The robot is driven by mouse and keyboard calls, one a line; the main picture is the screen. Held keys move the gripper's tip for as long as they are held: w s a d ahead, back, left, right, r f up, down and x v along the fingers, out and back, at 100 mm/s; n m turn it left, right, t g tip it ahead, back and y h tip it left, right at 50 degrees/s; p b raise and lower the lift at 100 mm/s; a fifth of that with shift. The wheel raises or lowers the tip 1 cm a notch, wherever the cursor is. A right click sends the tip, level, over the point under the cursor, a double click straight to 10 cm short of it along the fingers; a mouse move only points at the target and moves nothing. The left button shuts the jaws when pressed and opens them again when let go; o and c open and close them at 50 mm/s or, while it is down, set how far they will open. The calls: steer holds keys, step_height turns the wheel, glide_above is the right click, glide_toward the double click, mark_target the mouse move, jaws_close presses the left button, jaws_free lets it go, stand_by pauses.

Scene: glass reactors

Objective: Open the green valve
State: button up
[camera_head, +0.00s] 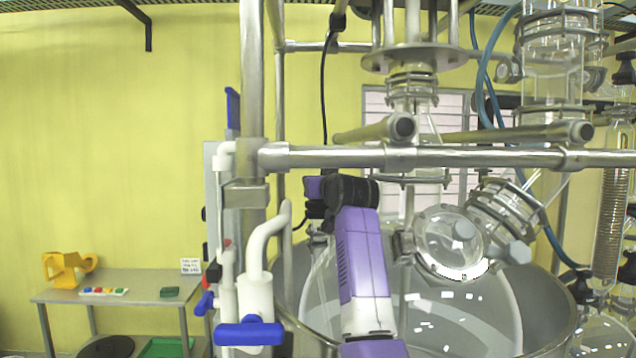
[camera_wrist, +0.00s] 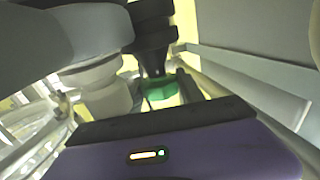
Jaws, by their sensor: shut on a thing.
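The green valve (camera_wrist: 160,88) shows in the wrist view, just beyond the black front edge of my purple gripper housing. Only a small green part of it is visible, below a black ribbed piece. My gripper (camera_head: 318,208) is shut on it; the fingertip contact is mostly hidden in the wrist view.
A white pipe with a blue-handled valve (camera_head: 249,333) stands in front, left of my arm. A horizontal steel bar (camera_head: 480,157) crosses above my arm. A side table (camera_head: 120,290) stands at the back left. A pale pipe fitting (camera_wrist: 103,90) is close left of the green valve.

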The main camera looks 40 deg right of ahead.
steer(key=o, duration=1.1)
steer(key=shift+w+m+g+h, duration=0.15)
steer(key=shift+m+g+h, duration=0.65)
steer(key=shift+m+h, duration=0.5)
steer(key=shift+m+g+h, duration=1.1)
steer(key=shift+g+h, duration=0.3)
steer(key=shift+h, duration=0.4)
steer(key=shift+c, duration=0.3)
